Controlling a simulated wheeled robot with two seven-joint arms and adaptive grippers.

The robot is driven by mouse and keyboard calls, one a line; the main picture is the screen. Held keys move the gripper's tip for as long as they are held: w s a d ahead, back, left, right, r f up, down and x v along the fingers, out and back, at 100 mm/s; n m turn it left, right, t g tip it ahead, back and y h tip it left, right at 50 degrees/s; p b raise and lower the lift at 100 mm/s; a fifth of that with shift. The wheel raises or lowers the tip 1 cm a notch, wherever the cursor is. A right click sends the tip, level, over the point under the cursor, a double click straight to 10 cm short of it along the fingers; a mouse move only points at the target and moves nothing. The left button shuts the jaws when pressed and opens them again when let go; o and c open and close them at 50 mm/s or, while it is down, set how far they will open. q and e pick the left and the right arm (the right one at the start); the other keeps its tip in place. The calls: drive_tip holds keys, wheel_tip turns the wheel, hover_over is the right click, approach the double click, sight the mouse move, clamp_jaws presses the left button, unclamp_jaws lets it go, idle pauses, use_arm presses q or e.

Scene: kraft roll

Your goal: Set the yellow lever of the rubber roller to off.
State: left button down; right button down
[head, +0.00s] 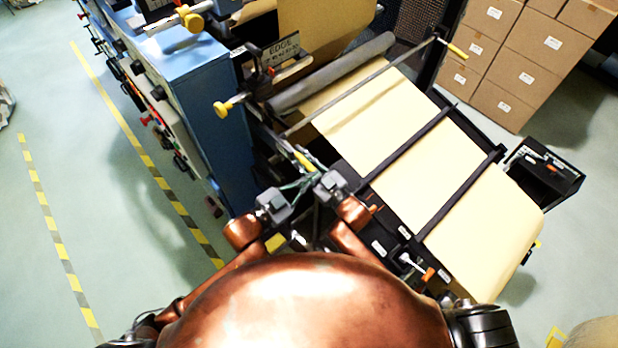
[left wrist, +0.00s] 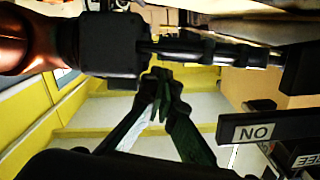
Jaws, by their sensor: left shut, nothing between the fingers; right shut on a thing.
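The rubber roller (head: 335,72) is a long grey cylinder lying across the machine in the head view, with kraft paper running below it. A short yellow lever (head: 304,160) stands out from the dark frame near the roller's near end. My right gripper (head: 311,174) is at this lever and shut on it; its fingers partly cover the grip. My left gripper (head: 298,186) is just left and below, shut and empty. In the left wrist view its closed fingertips (left wrist: 160,103) show, with my right gripper (left wrist: 195,45) above.
A yellow knob (head: 228,107) sticks out left of the frame. A blue cabinet (head: 195,90) stands at the left. Kraft paper (head: 400,140) crosses the machine under dark bars. Cardboard boxes (head: 510,60) are stacked at the back right. Open floor lies at the far left.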

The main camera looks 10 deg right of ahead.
use_arm(q)
drive_tip(key=shift+w+f, duration=0.1)
drive_tip(key=shift+f, duration=0.15)
use_arm(e)
drive_tip(key=shift+f, duration=0.2)
